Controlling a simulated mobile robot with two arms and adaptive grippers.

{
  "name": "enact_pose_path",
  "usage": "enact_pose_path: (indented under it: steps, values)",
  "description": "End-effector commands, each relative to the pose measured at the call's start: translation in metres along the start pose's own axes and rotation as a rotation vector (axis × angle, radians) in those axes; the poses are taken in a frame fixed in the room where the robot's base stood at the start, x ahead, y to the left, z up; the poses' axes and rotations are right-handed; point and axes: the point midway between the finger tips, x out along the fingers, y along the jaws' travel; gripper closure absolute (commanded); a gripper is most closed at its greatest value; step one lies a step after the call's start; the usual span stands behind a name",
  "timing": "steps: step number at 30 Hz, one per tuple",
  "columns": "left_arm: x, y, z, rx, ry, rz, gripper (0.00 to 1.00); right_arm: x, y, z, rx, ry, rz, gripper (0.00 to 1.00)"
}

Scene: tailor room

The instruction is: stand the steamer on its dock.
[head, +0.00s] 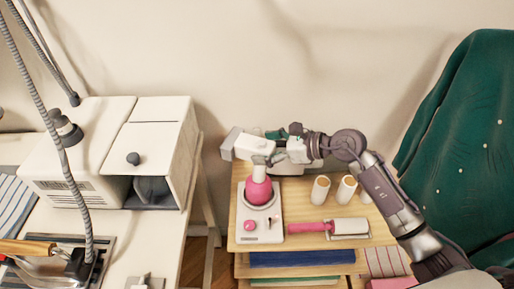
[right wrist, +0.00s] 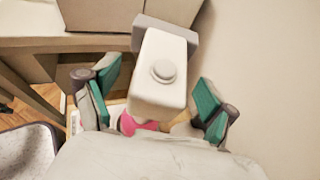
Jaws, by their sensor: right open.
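The steamer (head: 258,190) has a round pink body, a white neck and a boxy white head with a grey plate. It stands upright on the white dock (head: 247,235), which has a pink knob, on the small wooden table. In the right wrist view the steamer's white head (right wrist: 158,95) hides most of the body, and only a bit of pink shows below it. My right gripper (head: 275,148) is at the head, open, with its green-padded fingers apart on either side of it. Clear gaps show between pads and head in the wrist view. My left gripper is not in view.
A pink-handled lint roller (head: 310,227) lies right of the dock on the wooden table (head: 375,215). Several cream spools (head: 320,190) stand behind it. Folded cloths (head: 302,258) lie below.

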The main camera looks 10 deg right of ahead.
Motion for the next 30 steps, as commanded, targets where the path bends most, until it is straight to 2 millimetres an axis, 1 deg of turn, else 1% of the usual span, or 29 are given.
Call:
enact_pose_path:
  steps: [1,6,9,13,18,30]
  values:
    - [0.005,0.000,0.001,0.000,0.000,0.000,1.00,-0.012,-0.001,-0.004,-0.003,0.005,-0.003,0.15]
    - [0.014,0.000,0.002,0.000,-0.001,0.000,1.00,-0.049,-0.001,-0.004,-0.002,0.005,-0.003,0.15]
    - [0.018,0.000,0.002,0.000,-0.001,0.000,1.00,-0.067,0.000,-0.004,-0.002,0.004,0.000,0.15]
    - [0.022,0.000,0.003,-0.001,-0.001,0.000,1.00,-0.084,0.000,-0.003,0.000,0.002,-0.001,0.15]
    - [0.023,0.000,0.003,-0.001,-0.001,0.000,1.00,-0.092,0.000,-0.001,0.000,0.001,0.001,0.15]
    - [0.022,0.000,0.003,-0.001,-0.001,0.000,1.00,-0.093,0.000,0.000,0.001,0.000,0.001,0.15]
